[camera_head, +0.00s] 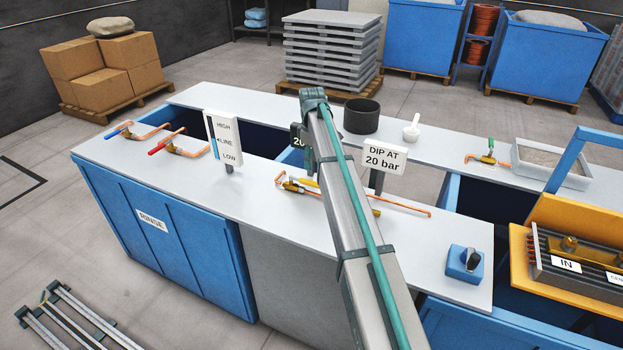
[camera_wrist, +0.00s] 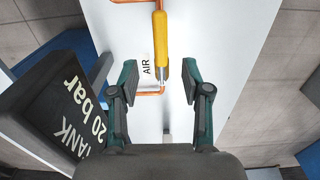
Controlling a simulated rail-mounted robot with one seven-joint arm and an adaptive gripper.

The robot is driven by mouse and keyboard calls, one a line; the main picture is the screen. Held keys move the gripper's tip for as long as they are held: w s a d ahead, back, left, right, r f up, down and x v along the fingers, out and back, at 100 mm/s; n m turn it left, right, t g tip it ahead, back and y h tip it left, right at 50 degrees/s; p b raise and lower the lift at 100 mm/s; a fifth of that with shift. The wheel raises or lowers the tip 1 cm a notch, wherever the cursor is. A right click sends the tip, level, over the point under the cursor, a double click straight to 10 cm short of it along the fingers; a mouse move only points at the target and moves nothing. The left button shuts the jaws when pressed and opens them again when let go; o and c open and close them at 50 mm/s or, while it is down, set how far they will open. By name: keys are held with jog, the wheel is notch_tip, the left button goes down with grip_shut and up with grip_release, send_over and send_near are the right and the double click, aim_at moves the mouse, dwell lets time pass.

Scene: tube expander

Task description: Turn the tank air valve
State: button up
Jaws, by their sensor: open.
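The tank air valve has a long yellow lever (camera_wrist: 161,45) on copper pipe (camera_wrist: 150,92), next to an "AIR" label (camera_wrist: 147,67) on the white bench top. My gripper (camera_wrist: 159,70) is open in the wrist view. Its two fingers stand on either side of the lever's near end, with gaps on both sides. I cannot tell its height above the lever.
A dark "TANK 20 bar" sign (camera_wrist: 75,115) stands close at left in the wrist view. A "DIP AT 20 bar" sign (camera_head: 384,158) stands right of my arm, and a "HIGH LINE LOW" sign (camera_head: 222,137) stands left. A blue switch box (camera_head: 464,264) sits near the right end of the bench.

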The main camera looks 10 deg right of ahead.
aim_at(312, 182)
notch_tip(312, 182, down, 9)
jog(key=shift+r+p, duration=0.15)
jog(key=shift+p, duration=0.8)
grip_shut()
